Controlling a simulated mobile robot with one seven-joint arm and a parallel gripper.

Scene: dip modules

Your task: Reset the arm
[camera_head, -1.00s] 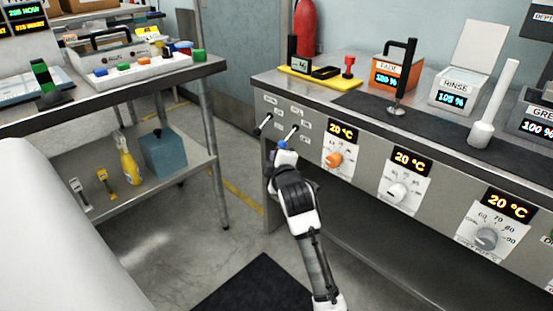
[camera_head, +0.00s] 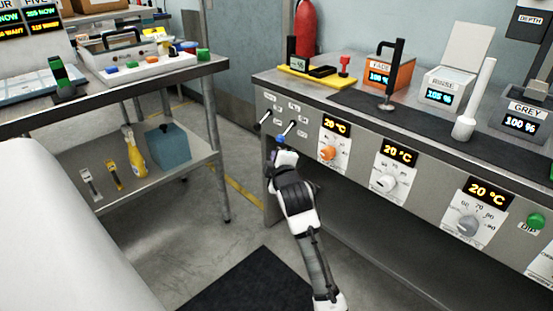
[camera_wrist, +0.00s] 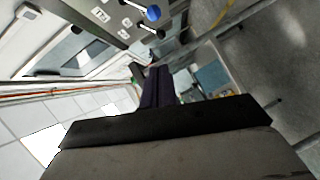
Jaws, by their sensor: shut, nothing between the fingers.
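My arm reaches up from the bottom middle of the head view. My gripper (camera_head: 276,156) is at its far end, in front of the left end of the grey bench front, small and partly hidden by my wrist. It is shut and empty. Just above it is a lever with a blue knob (camera_head: 280,138); I cannot tell whether they touch. A lever with a black knob (camera_head: 257,127) is to its left. In the wrist view the blue knob (camera_wrist: 153,13) and black knob (camera_wrist: 160,34) are at the top, and my dark fingers (camera_wrist: 156,88) are below them, apart in the picture.
The grey bench (camera_head: 350,112) carries a yellow tray (camera_head: 309,75), an orange box (camera_head: 390,75) and a rinse box (camera_head: 442,95). Dials line its front. A shelved side table (camera_head: 170,88) stands left. A dark mat (camera_head: 245,283) lies on the floor between.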

